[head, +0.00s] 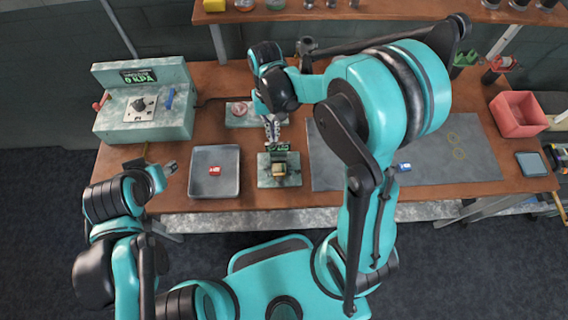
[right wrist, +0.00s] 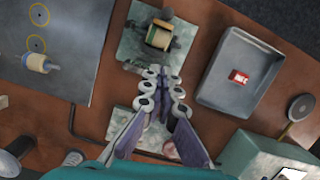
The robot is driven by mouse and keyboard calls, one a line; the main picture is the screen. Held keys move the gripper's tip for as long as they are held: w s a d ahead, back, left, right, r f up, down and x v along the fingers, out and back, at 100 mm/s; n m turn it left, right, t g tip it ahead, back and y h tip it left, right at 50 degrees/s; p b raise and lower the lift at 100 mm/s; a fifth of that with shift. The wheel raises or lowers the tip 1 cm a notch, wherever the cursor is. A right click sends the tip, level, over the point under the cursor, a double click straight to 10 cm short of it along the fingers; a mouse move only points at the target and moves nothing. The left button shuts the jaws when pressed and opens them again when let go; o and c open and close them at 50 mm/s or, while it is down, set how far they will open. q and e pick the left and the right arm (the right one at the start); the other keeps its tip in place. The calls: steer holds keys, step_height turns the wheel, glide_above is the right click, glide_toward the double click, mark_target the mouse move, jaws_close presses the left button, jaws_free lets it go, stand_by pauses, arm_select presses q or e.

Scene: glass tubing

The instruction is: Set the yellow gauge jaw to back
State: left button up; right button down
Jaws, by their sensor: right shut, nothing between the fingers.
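A yellow block-like jaw (head: 279,170) sits on a small green plate (head: 264,183) near the table's front edge, with a dark display behind it. In the right wrist view the jaw (right wrist: 158,38) shows between dark parts on its plate (right wrist: 133,45). My right gripper (head: 272,130) is shut and empty, just behind the jaw's plate and apart from the jaw. Its fingertips (right wrist: 161,84) also show in the right wrist view. My left gripper (head: 168,168) is at the table's left front; its fingers are too small to read.
A grey tray (head: 229,188) with a red item (head: 214,170) lies left of the jaw's plate. A green gauge box (head: 175,126) stands at the back left. A grey mat (head: 325,176) lies right. A red bin (head: 518,114) stands far right.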

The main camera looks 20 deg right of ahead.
steer(key=shift+f, duration=0.2)
steer(key=shift+f, duration=0.1)
